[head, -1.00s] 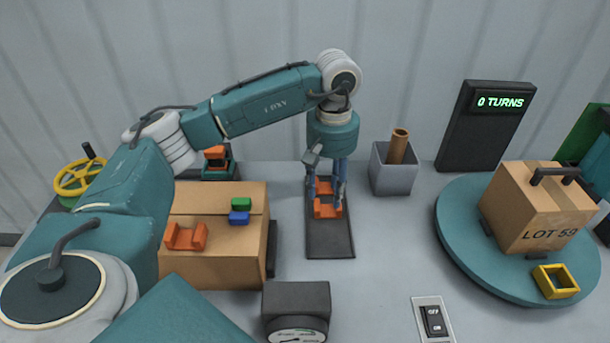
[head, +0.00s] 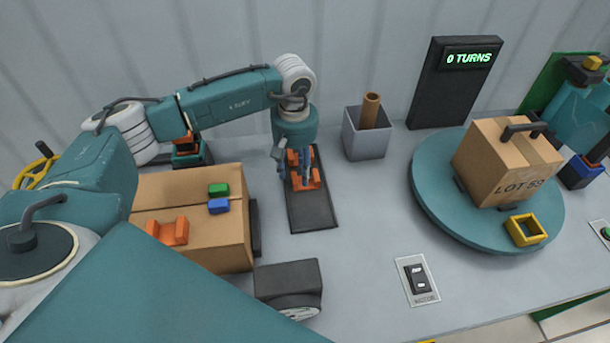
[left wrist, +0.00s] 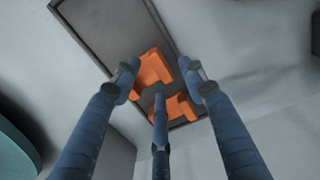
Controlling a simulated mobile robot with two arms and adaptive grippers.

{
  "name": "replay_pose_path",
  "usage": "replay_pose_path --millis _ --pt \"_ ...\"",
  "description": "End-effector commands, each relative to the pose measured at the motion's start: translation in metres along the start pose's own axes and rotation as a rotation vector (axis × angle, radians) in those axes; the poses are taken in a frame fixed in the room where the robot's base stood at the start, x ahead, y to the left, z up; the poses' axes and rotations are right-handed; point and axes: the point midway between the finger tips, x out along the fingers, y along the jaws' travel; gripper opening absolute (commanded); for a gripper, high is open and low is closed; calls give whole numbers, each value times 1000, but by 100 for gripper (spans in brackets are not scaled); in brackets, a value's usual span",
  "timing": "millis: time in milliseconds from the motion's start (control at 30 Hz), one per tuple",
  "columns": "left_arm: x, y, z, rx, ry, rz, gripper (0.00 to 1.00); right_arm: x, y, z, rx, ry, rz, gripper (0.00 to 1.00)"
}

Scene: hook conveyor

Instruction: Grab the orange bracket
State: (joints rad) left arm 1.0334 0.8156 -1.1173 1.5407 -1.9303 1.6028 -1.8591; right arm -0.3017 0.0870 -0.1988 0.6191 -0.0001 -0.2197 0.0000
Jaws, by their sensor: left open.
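Orange bracket parts (head: 313,183) lie on a dark rectangular pad (head: 312,217) in the head view. The left wrist view shows two orange portions (left wrist: 152,71) on the pad; I cannot tell whether they are one bracket or two. My left gripper (head: 303,178) points down directly over them, its blue fingers spread around the orange. The fingers (left wrist: 160,90) are open in the wrist view and partly hide the orange; contact cannot be told. Another orange bracket (head: 168,232) sits on a cardboard box (head: 215,257) at the left. My right gripper is not in view.
Green (head: 219,189) and blue (head: 218,206) blocks sit on the box. A grey bin (head: 366,143) stands behind right of the pad. A teal turntable (head: 430,205) carries a LOT 59 carton (head: 505,160) and yellow frame (head: 525,230). A switch (head: 417,279) and dark gauge (head: 288,284) are in front.

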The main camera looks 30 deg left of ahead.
Motion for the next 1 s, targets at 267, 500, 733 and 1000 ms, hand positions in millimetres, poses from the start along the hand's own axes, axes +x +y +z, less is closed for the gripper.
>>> replay_pose_path --millis 267,500,733,1000 --pt "20 0 0 0 1 1 43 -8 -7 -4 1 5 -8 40" --pt "20 0 0 0 1 1 25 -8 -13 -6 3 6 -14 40" --pt "20 0 0 0 1 1 0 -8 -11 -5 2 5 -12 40" --pt "18 0 -1 -1 1 2 0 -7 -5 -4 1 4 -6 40"
